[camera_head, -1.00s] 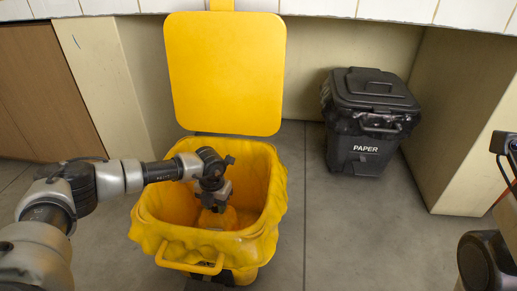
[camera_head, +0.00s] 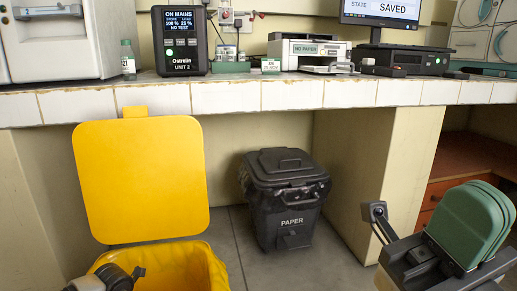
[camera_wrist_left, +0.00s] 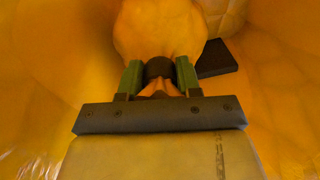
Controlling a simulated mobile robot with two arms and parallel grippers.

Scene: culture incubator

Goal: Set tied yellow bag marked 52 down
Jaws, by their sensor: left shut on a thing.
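The tied yellow bag (camera_wrist_left: 160,28) is in the left wrist view, its gathered neck between the two green-padded fingers of my left gripper (camera_wrist_left: 158,72). The gripper is shut on that neck, and no 52 mark shows. Bag and gripper are inside the yellow bin (camera_head: 165,262), whose yellow liner surrounds them in the wrist view. In the head view only part of my left arm shows over the bin; gripper and bag are out of sight. My right gripper (camera_head: 470,225), with green rounded pads, is raised at the right; whether it is open is unclear.
The bin's yellow lid (camera_head: 140,180) stands open against the bench. A black PAPER bin (camera_head: 285,200) stands to its right, lid closed. The tiled bench edge (camera_head: 270,95) runs above, carrying a Ostrelin unit (camera_head: 181,42) and a printer (camera_head: 308,52). Grey floor is clear between the bins.

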